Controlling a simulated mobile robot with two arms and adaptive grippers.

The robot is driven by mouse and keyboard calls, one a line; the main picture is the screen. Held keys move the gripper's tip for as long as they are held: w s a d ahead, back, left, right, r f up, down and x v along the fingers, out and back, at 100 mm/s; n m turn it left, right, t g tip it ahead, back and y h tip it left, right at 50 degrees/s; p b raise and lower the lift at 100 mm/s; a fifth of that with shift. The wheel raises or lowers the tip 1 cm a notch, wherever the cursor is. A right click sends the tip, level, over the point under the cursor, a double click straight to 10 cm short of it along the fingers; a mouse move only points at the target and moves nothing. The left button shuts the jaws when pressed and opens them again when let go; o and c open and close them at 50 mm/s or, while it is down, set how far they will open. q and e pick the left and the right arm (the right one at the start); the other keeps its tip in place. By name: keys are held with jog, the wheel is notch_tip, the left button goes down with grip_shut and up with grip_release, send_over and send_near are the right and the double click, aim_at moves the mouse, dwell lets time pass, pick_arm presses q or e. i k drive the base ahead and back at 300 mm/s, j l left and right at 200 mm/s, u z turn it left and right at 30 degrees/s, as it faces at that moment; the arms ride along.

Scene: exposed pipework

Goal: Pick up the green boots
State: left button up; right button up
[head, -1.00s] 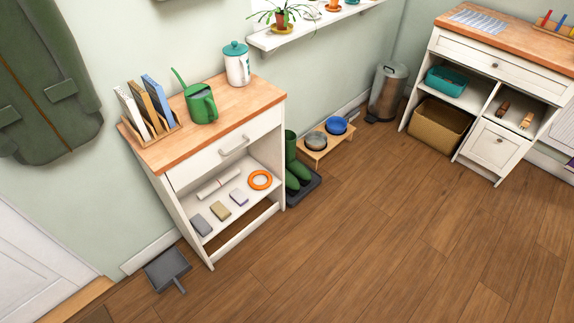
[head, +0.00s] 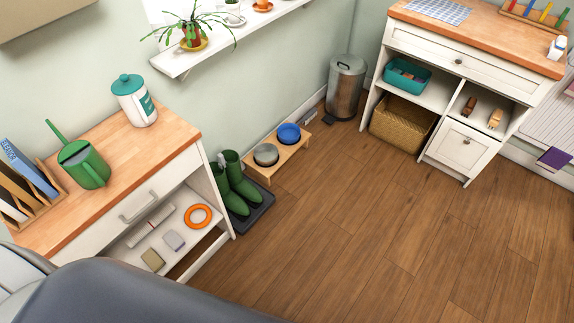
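The green boots (head: 233,184) stand upright side by side on a dark boot tray (head: 257,211) on the floor. They are just right of the white cabinet with the wooden top, near the wall, and both shafts and feet show. The cabinet's side hides a little of the tray's left part. A grey part of my own body fills the lower left of the head view. Neither of my grippers shows.
The white cabinet (head: 213,196) stands close on the boots' left. A wooden bowl stand (head: 262,174) is behind them, and a pedal bin (head: 345,88) is farther back. A shelf (head: 178,64) juts from the wall above. The wooden floor (head: 340,250) to the right is clear.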

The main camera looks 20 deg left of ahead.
aim_at(227, 172)
jog(key=i+l, duration=0.1)
jog(key=i, duration=0.5)
jog(key=i+l, duration=0.15)
jog(key=i, duration=0.45)
jog(key=i+l+u, duration=0.1)
jog(key=i, duration=0.45)
